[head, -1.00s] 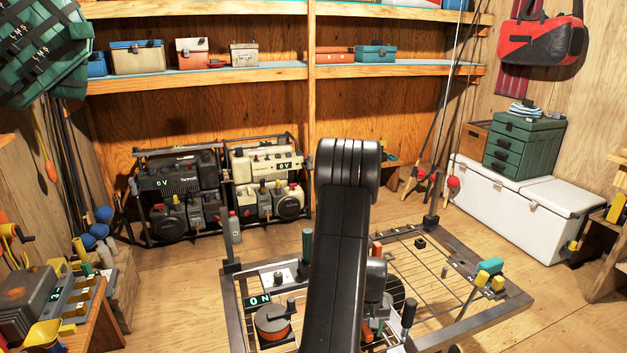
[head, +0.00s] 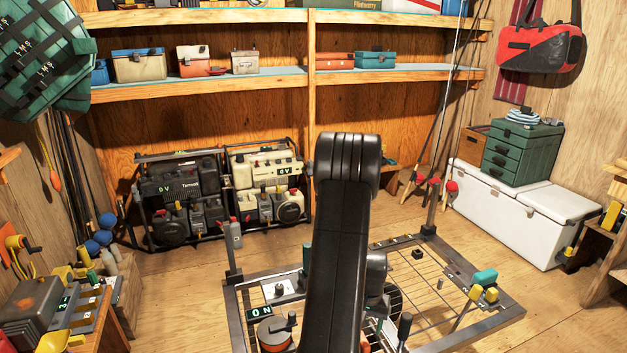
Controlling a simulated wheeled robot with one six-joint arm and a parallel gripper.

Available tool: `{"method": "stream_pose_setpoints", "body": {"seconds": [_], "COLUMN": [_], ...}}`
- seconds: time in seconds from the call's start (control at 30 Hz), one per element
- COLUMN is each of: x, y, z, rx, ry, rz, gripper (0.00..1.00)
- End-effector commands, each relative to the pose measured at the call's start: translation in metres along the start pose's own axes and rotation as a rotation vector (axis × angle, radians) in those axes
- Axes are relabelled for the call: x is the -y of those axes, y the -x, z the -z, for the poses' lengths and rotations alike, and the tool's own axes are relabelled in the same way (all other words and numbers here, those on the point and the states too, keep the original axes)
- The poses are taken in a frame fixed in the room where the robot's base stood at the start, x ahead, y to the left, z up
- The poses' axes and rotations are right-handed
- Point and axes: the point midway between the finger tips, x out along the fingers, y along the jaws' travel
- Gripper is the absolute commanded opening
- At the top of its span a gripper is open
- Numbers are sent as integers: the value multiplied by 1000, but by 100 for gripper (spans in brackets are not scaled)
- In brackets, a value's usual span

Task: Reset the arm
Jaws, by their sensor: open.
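My own black arm (head: 340,230) rises through the middle of the head view, with its ribbed top joint (head: 348,160) in front of the back wall. A rounded dark part of the arm shows on its right side, lower down. My gripper's fingers do not show; the arm seems to hide them. Nothing held can be seen.
A dark metal frame with a wire grid (head: 495,322) spreads below and behind the arm. On it are a reel-like device (head: 274,335) beside an "ON" display, and yellow and teal handles (head: 485,277). Two battery units (head: 180,195) stand behind; a white chest (head: 525,215) stands right.

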Motion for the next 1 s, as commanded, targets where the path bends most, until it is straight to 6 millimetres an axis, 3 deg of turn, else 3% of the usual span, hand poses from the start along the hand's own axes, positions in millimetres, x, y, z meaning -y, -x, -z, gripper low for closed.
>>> {"method": "stream_pose_setpoints", "body": {"seconds": [0.03,0.1,0.13,0.3,0.7,1.0], "x": [0,0,0,0,0,0], "y": [15,27,12,-1,-19,-21], "z": [0,0,0,0,0,0], "rx": [-2,-2,0,-1,0,-1], "ry": [0,0,0,-1,-2,-2], "rz": [0,0,0,0,0,0], "gripper": [58,58,58,58,58,58]}}
